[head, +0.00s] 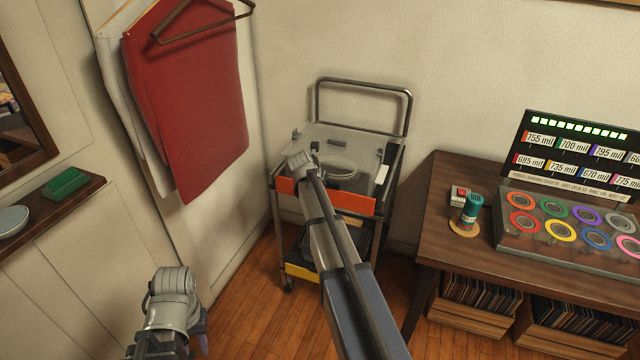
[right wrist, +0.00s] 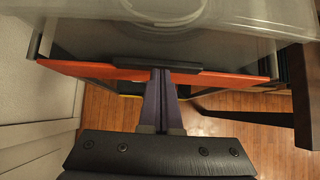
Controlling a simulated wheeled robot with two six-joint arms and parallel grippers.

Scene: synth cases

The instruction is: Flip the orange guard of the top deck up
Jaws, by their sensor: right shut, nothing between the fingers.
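The cart's top deck (head: 372,145) carries a clear-lidded turntable. The orange guard (head: 355,202) hangs down along the deck's front edge; my right arm hides its middle in the head view. In the right wrist view the orange guard (right wrist: 225,78) runs across below the deck, with a dark grip strip (right wrist: 135,63) at its middle. My right gripper (right wrist: 162,72) is shut and empty, its fingertips at the dark strip; I cannot tell whether they touch. My left gripper (head: 205,325) is low at the left, away from the cart, its fingers mostly hidden.
A yellow guard (head: 302,272) is on the cart's lower deck. A wooden table (head: 455,185) with a panel of coloured rings (head: 560,235) stands right of the cart. A red cloth (head: 190,95) hangs at the left, near a wall shelf (head: 50,210). Some floor (head: 245,310) is clear.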

